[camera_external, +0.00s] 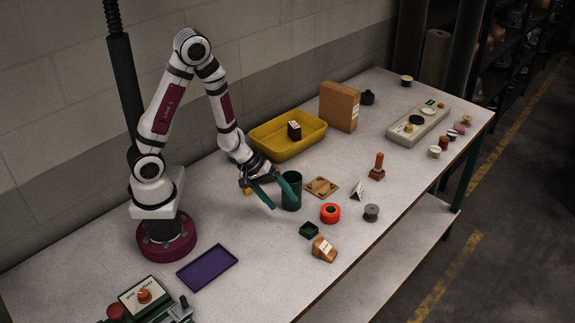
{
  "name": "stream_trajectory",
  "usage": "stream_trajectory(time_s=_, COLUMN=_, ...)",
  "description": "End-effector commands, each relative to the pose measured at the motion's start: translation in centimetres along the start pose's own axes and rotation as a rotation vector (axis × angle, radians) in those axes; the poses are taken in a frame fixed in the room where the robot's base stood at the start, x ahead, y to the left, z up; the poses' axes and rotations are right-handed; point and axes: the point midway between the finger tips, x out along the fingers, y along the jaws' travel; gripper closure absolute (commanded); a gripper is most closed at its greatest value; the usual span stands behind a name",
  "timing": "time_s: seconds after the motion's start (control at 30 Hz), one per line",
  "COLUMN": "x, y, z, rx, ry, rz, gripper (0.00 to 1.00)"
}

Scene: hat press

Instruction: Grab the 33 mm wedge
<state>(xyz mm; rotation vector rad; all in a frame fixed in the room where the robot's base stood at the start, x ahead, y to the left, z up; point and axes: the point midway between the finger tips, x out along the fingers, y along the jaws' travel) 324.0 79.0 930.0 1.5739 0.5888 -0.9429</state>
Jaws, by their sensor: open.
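A brown block with a sloping shape and a white label (323,249) lies near the front edge of the table. It looks like a wedge, but the label is too small to read, so I cannot confirm 33 mm. My gripper (286,206) is open and empty, its teal fingers spread and pointing down to the right. It is up and to the left of the brown block, clearly apart from it. One finger overlaps a dark green cup (292,200) in the picture; I cannot tell whether they touch.
A small dark green box (309,230), an orange-red ring (330,213) and a grey spool (371,213) stand near the block. A yellow tray (262,152) and a cardboard box (339,106) are behind. A purple tray (207,267) lies front left.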

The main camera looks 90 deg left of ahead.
Motion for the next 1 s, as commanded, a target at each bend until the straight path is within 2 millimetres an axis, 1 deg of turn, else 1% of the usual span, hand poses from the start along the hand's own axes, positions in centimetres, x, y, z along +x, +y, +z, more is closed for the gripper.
stream_trajectory(time_s=0.03, x=1.4, y=-0.7, z=1.4, rx=-0.246, ry=-0.103, rz=0.067, gripper=0.15)
stream_trajectory(time_s=0.07, x=1.8, y=-0.6, z=2.4, rx=-0.412, ry=-0.177, rz=0.113, gripper=0.15)
stream_trajectory(time_s=0.1, x=2.1, y=-0.4, z=3.6, rx=-0.622, ry=-0.277, rz=0.159, gripper=0.15)
stream_trajectory(time_s=0.13, x=2.1, y=-0.2, z=4.3, rx=-0.767, ry=-0.348, rz=0.185, gripper=0.15)
stream_trajectory(time_s=0.2, x=1.7, y=0.2, z=5.4, rx=-1.046, ry=-0.489, rz=0.218, gripper=0.15)
stream_trajectory(time_s=0.3, x=1.2, y=0.7, z=6.0, rx=-1.277, ry=-0.612, rz=0.234, gripper=0.15)
stream_trajectory(time_s=0.37, x=1.5, y=1.1, z=6.3, rx=-1.328, ry=-0.643, rz=0.234, gripper=0.15)
stream_trajectory(time_s=0.4, x=2.0, y=1.5, z=6.6, rx=-1.339, ry=-0.651, rz=0.233, gripper=0.15)
stream_trajectory(time_s=0.47, x=3.3, y=2.4, z=7.3, rx=-1.334, ry=-0.654, rz=0.231, gripper=0.15)
stream_trajectory(time_s=0.5, x=4.4, y=3.0, z=7.6, rx=-1.332, ry=-0.652, rz=0.231, gripper=0.15)
stream_trajectory(time_s=0.6, x=6.7, y=4.5, z=8.4, rx=-1.330, ry=-0.650, rz=0.233, gripper=0.15)
stream_trajectory(time_s=0.7, x=8.3, y=5.5, z=8.9, rx=-1.331, ry=-0.648, rz=0.235, gripper=0.15)
stream_trajectory(time_s=0.87, x=9.6, y=6.4, z=9.2, rx=-1.333, ry=-0.646, rz=0.237, gripper=0.15)
stream_trajectory(time_s=1.0, x=12.1, y=7.7, z=9.7, rx=-1.330, ry=-0.646, rz=0.238, gripper=0.15)
